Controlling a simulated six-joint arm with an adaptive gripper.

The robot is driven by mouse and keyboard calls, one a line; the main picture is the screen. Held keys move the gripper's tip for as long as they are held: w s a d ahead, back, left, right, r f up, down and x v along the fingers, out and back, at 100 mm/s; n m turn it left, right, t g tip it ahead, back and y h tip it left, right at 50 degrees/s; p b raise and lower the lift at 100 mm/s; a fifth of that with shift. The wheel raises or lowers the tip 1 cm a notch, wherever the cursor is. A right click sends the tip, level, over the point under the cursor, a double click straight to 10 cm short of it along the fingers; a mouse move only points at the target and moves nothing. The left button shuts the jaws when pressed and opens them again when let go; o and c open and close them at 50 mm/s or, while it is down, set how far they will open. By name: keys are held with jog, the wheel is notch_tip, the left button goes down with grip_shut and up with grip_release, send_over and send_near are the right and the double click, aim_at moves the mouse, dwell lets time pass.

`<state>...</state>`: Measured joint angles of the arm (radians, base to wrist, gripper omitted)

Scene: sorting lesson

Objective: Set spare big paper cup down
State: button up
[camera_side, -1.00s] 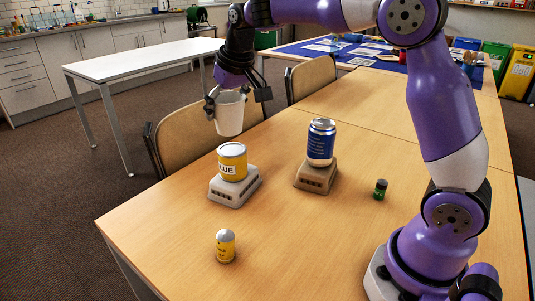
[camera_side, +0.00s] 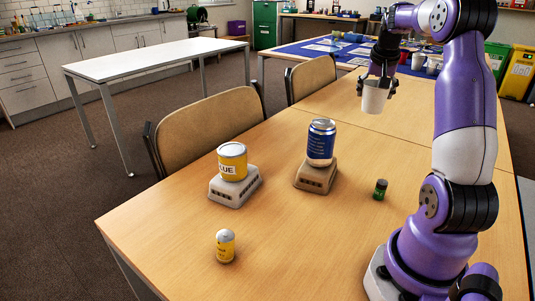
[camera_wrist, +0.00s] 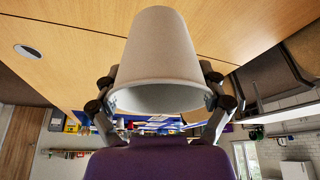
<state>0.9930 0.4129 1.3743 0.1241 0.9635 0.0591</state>
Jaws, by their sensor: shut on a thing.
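A white paper cup (camera_side: 374,98) is held in my gripper (camera_side: 377,86) above the far part of the wooden table (camera_side: 290,235). My gripper is shut on the cup, with its fingers on opposite sides near the rim. In the wrist view the cup (camera_wrist: 160,50) fills the middle, its open end toward the camera, between the fingers of my gripper (camera_wrist: 160,98). The side view shows the cup upright and apart from the tabletop.
A yellow glue tin (camera_side: 232,161) and a blue can (camera_side: 321,142) each stand on a grey or brown stand. A small yellow container (camera_side: 225,245) and a small dark green jar (camera_side: 380,189) stand on the table. Chairs (camera_side: 205,128) line the left edge.

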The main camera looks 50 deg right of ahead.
notch_tip(320, 180, down, 14)
jog(key=shift+f, duration=0.1)
dwell(0.4)
jog(key=o, duration=0.5)
jog(key=shift+f, duration=0.1)
